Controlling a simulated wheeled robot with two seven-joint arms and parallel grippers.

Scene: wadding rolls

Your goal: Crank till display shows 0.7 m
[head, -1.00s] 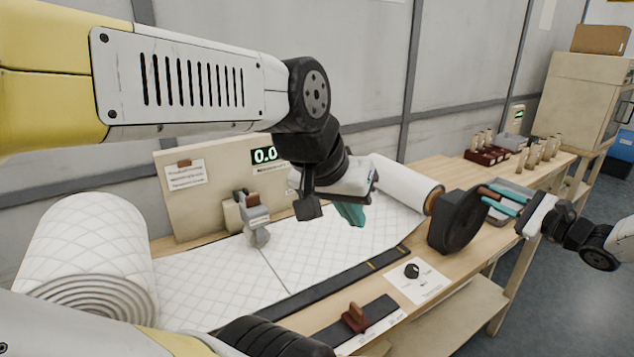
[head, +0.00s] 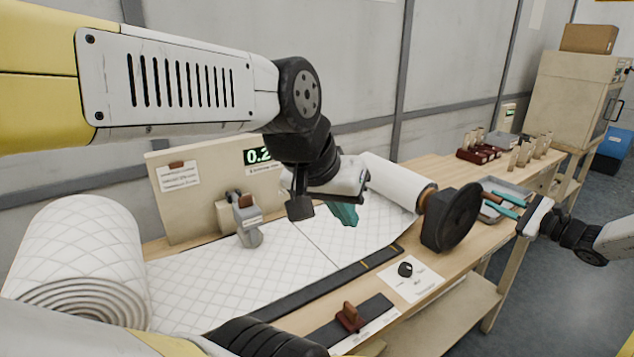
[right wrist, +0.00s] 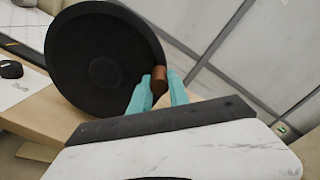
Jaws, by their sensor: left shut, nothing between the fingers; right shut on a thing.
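The black crank wheel (head: 452,218) stands at the right end of the wadding bench, on the axle of a white take-up roll (head: 393,186). My right gripper (head: 509,205) is shut on its brown crank handle (right wrist: 160,80), and the teal fingers (right wrist: 158,92) show on the handle in the right wrist view. The display (head: 257,156) on the back board reads "0.2", with any further digits hidden behind my left arm. My left gripper (head: 343,214) is shut and empty above the quilted wadding sheet (head: 215,278).
A large wadding roll (head: 80,255) stands at the left. A grey clamp-like device (head: 247,220) sits by the back board. A card with a black knob (head: 405,270) and a red-brown block (head: 350,317) lie along the front. A grey tray (head: 490,212) lies behind the wheel.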

